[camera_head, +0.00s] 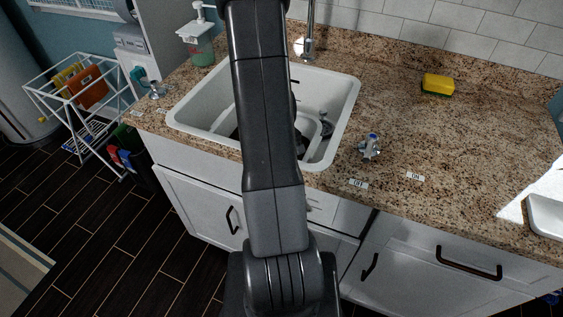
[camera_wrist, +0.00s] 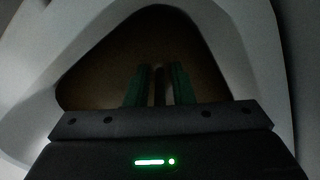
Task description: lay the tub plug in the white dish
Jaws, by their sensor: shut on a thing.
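My gripper shows in the wrist view (camera_wrist: 159,72); its two green-padded fingers are closed on a thin dark thing (camera_wrist: 159,85) between them. Its shape is mostly hidden, so I cannot tell for sure that it is the tub plug. In the head view my arm reaches over the white sink and hides the gripper. Around the fingers, the wrist view shows white sink walls (camera_wrist: 262,45) and a dim brown area. A white dish (camera_head: 545,222) stands on the counter at the right edge, partly cut off; my gripper is well away from it.
The white sink (camera_head: 348,88) has raised walls and holds a grey metal fitting (camera_head: 326,126). A blue-topped tap (camera_head: 370,146) and small labels sit right of it. A yellow sponge (camera_head: 438,84) lies at the back, a soap bottle (camera_head: 199,45) at the left. The counter's middle right is clear.

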